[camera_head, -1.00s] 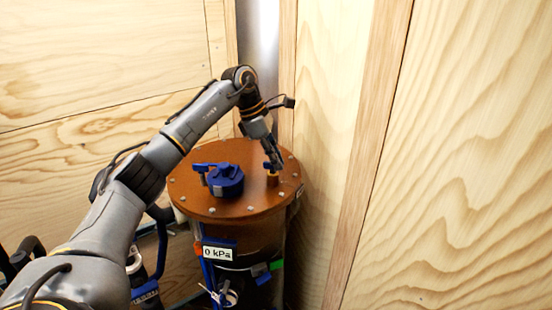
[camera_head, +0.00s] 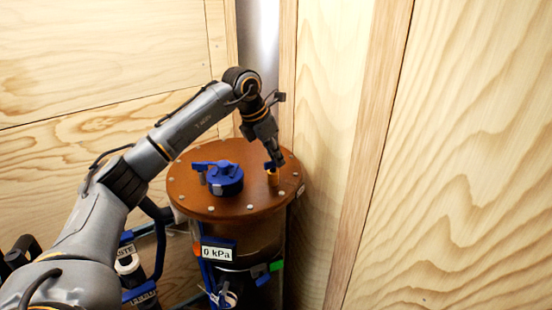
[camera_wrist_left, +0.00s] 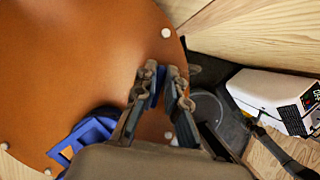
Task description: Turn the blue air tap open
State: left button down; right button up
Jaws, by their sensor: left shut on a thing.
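The blue air tap (camera_head: 269,166) stands on a brass fitting (camera_head: 272,179) at the right side of the round brown lid (camera_head: 245,160). My left gripper (camera_head: 277,161) reaches down onto it from above. In the left wrist view, the fingers (camera_wrist_left: 165,78) are shut on the tap's blue handle (camera_wrist_left: 156,88), which shows as a narrow strip between them. Much of the handle is hidden by the fingers, so its exact angle is hard to tell. My right gripper is not in view.
A large blue cap (camera_head: 226,181) with a blue lever (camera_head: 203,166) beside it sits left of the tap on the lid. A display (camera_head: 217,254) on the vessel's front reads 0 kPa. Wooden walls (camera_head: 335,130) stand close behind and to the right.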

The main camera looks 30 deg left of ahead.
pick_arm(q)
jog(key=n+y, duration=0.1)
jog(key=n, duration=0.1)
jog(key=n+b, duration=0.1)
jog(key=n, duration=0.1)
jog(key=shift+a+n+t+y, duration=0.15)
jog(key=shift+n+t+y, duration=0.15)
jog(key=shift+n+y, duration=0.1)
jog(key=n+y, duration=0.1)
jog(key=n, duration=0.1)
jog(key=n+y+b, duration=0.1)
jog(key=n, duration=0.2)
jog(key=shift+a, duration=0.2)
jog(key=shift+n, duration=0.4)
jog(key=c, duration=1.4)
grip_release()
jog(key=v, duration=1.2)
jog(key=shift+w, duration=0.3)
